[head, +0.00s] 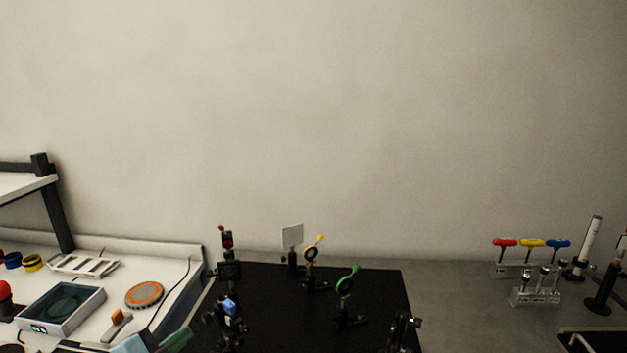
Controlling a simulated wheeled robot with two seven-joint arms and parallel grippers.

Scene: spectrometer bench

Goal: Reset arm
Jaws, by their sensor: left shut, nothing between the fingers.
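My left gripper (176,339) shows at the bottom edge, left of centre, in the head view. Only its front end is in the picture, with a pale blue-grey body and a greenish tip. It is shut and empty, in front of the left edge of the black breadboard (385,290). The rest of the arm is cut off by the frame. My right gripper is not in view.
A grey tray (92,305) and orange disc (144,294) lie left. Coloured-handled drivers (531,243) stand right.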

